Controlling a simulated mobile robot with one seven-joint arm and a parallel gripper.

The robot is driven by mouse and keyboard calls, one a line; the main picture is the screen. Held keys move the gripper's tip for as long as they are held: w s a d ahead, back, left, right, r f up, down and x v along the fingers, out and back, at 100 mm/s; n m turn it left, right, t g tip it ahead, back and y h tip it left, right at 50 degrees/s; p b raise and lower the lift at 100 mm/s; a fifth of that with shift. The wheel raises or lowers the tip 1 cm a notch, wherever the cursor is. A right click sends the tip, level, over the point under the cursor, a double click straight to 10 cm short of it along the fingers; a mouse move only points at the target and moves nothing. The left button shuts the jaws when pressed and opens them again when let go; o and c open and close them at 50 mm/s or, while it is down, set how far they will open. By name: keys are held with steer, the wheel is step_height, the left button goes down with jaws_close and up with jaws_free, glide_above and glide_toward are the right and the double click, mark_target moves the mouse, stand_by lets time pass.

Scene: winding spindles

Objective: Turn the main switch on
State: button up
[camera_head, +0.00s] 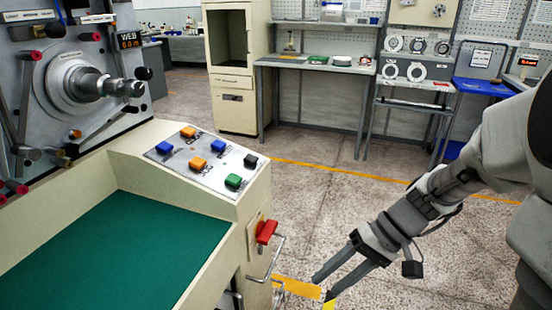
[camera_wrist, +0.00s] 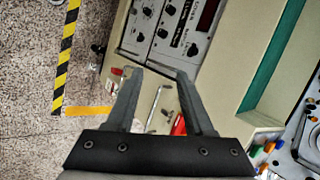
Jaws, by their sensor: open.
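The main switch appears to be the red handle (camera_head: 266,231) on a small yellowish plate, on the side of the cream machine cabinet. My gripper (camera_head: 321,287) is open and empty, to the right of the switch and lower in the head view, over the floor and apart from the cabinet. In the wrist view a red part, likely the same handle (camera_wrist: 178,125), shows between the fingers of my gripper (camera_wrist: 158,74), close to the right finger, which partly hides it.
Metal bar handles (camera_head: 272,262) stick out of the cabinet side below the switch. A panel of coloured buttons (camera_head: 205,158) tops the cabinet, beside a green mat (camera_head: 115,245). Open floor (camera_head: 310,205) lies to the right. Benches (camera_head: 318,65) stand at the back.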

steer(key=w+f+m+t+y, duration=0.1)
steer(key=w+f+y, duration=0.3)
steer(key=w+y, duration=0.1)
steer(key=m+t+y+b, duration=0.1)
steer(key=m+t+y, duration=0.25)
steer(key=t, duration=0.25)
glide_toward(273, 234)
steer(key=shift+y, duration=0.25)
steer(key=b+x, duration=0.3)
steer(key=x, duration=0.6)
steer(key=shift+w+a+f, duration=0.1)
steer(key=shift+a+f, duration=0.05)
steer(key=shift+a, duration=0.1)
jaws_close()
